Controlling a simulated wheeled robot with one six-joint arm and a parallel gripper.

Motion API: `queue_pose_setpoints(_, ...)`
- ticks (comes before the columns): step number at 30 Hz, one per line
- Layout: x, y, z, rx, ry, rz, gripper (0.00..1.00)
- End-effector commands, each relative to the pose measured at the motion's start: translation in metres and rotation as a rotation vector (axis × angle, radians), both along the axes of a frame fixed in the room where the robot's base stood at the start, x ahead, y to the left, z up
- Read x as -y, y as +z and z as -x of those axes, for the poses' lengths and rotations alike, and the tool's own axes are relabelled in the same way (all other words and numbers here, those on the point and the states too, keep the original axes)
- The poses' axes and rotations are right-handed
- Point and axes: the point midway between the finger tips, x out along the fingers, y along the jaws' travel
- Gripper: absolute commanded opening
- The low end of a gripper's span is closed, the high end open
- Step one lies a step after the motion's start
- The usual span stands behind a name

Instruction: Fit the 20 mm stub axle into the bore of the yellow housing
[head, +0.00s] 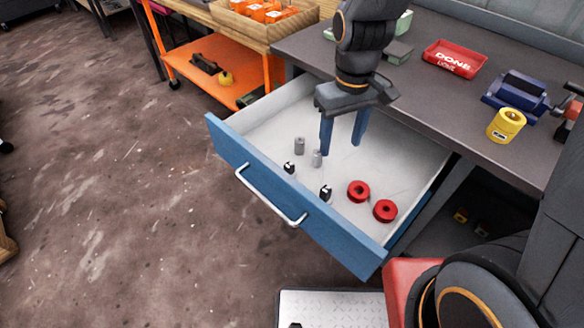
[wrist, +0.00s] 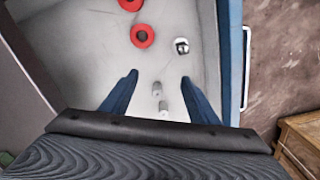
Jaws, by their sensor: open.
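The yellow housing (head: 506,125) stands on the bench top at the right in the head view, with a dark bore in its upper face. Two small grey cylinders, a left one (head: 299,146) and a right one (head: 316,159), stand in the open drawer. I cannot tell which is the 20 mm stub axle. My gripper (head: 341,149) is open and empty, with its blue fingers pointing down over the drawer. In the wrist view both cylinders, the upper (wrist: 157,89) and the lower (wrist: 163,107), show between the fingers, apart from them.
The drawer (head: 232,146) also holds two red rings (head: 358,191) (head: 385,210) and two small black-and-white parts (head: 289,168) (head: 325,193). On the bench are a red tray (head: 455,60) marked DONE and a blue vise (head: 515,92) near the housing.

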Motion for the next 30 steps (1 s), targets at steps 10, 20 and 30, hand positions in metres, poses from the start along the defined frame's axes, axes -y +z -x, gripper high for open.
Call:
queue_pose_setpoints(10,-0.110,-0.050,-0.025,-0.003,0.360,0.002,0.55)
queue_pose_setpoints(20,-0.118,-0.078,-0.025,-0.002,0.385,0.002,0.55)
queue_pose_setpoints(30,-0.120,-0.116,-0.023,-0.003,0.384,0.002,0.55)
